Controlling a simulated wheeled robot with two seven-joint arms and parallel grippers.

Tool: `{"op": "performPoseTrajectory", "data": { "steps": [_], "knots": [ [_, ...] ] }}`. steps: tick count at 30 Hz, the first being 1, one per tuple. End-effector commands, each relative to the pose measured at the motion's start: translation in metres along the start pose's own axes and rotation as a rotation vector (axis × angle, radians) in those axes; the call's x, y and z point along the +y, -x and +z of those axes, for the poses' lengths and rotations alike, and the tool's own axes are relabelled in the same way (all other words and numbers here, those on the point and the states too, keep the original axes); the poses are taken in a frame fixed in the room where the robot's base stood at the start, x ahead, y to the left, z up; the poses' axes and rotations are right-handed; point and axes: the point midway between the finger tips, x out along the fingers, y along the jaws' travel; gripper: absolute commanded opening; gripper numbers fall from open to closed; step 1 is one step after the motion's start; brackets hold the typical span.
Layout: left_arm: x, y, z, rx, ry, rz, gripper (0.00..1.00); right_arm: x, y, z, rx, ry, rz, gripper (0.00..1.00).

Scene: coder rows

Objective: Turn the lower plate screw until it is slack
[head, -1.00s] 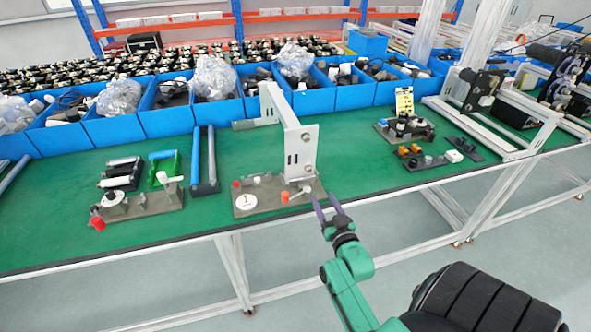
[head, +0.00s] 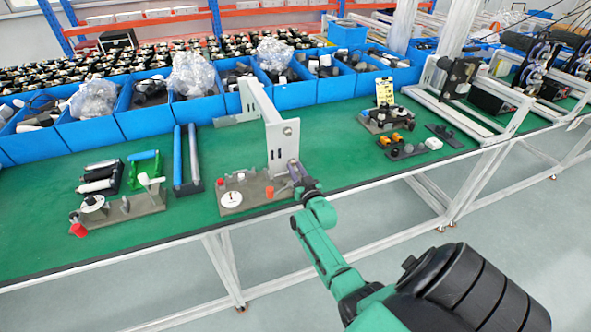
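A pale upright metal plate (head: 281,140) stands on a grey-brown fixture base (head: 254,203) on the green bench. A round screw (head: 287,131) shows high on its near face. The lower plate screw is hidden or too small to make out behind my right gripper's fingers. My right gripper (head: 295,170) is at the lower part of the plate, with its purple-grey fingers pointing at it. The fingers overlap in this view, so I cannot tell whether they are open or shut on the screw. My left gripper is not in view.
The fixture base carries a white disc (head: 231,199), a red knob (head: 221,183) and an orange piece (head: 270,192) close to my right gripper. A similar fixture (head: 150,200) stands to the left. Blue bins (head: 296,97) line the back.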

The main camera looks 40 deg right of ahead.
Motion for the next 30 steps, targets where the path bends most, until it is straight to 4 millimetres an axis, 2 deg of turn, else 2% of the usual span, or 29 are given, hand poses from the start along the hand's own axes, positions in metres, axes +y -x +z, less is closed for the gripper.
{"op": "performPoseTrajectory", "data": {
  "steps": [14, 20, 30],
  "knots": [
    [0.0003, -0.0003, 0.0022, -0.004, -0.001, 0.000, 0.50, 0.0001, 0.0003, 0.0003, 0.000, 0.076, 0.005, 0.00],
    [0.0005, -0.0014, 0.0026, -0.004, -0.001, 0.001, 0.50, -0.0004, 0.0003, 0.0007, 0.000, 0.206, 0.012, 0.00],
    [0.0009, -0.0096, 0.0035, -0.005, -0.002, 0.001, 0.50, -0.0006, 0.0003, 0.0025, 0.000, 0.518, 0.030, 0.00]
  ]
}}
